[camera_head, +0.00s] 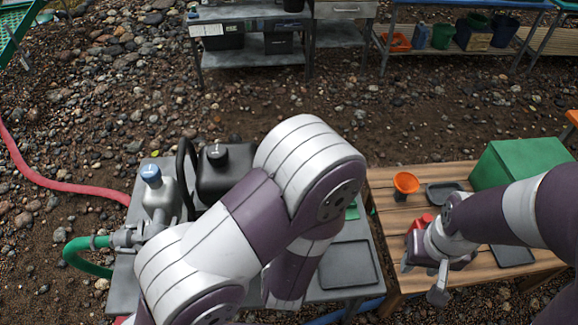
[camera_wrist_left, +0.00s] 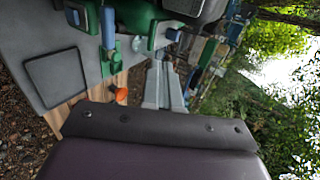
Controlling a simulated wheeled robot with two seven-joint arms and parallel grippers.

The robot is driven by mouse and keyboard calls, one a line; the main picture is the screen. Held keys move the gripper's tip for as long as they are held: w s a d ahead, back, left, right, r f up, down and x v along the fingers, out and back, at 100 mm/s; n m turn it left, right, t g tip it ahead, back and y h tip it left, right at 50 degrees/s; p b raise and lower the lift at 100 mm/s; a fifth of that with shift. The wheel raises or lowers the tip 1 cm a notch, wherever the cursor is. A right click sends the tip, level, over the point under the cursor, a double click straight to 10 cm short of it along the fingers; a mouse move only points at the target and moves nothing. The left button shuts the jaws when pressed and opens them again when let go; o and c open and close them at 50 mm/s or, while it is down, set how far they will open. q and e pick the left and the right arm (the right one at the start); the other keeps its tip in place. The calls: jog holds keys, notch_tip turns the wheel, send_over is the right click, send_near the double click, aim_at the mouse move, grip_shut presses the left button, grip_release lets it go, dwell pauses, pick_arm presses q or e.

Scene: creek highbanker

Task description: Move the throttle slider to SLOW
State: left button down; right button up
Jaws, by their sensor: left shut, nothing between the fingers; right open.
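I cannot pick out the throttle slider or a SLOW mark in either view. In the head view my left arm covers the middle of the grey bench (camera_head: 345,292) and hides my left gripper. In the left wrist view my left gripper (camera_wrist_left: 163,72) is shut and empty, its fingers side by side. Ahead of and left of its fingers are dark machine parts with a green part (camera_wrist_left: 138,18) and a blue part (camera_wrist_left: 108,28). My right gripper (camera_head: 423,277) is open above the wooden table, close to a red object (camera_head: 421,222).
On the grey bench stand a grey jug with a blue cap (camera_head: 151,174), a black container (camera_head: 224,165) and a dark flat tray (camera_head: 349,265). A green hose (camera_head: 85,248) joins at the left. The wooden table (camera_head: 385,188) holds an orange funnel (camera_head: 405,183) and a green box (camera_head: 520,160).

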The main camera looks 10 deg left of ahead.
pick_arm(q)
jog(key=x, duration=0.8)
jog(key=shift+w+a, duration=0.2)
jog(key=shift+w+a+p, duration=0.2)
jog(key=shift+w+p, duration=0.15)
jog(key=shift+w, duration=0.2)
jog(key=shift+w+a+p, duration=0.15)
jog(key=shift+w+p, duration=0.2)
jog(key=shift+w, duration=0.25)
jog(key=shift+w+a, duration=0.2)
jog(key=shift+w, duration=0.4)
jog(key=shift+w+f, duration=0.15)
jog(key=shift+w, duration=0.1)
pick_arm(e)
jog(key=shift+s+r, duration=0.3)
jog(key=shift+r, duration=0.2)
jog(key=shift+s+r, duration=0.25)
jog(key=shift+r, duration=0.25)
jog(key=shift+s, duration=0.1)
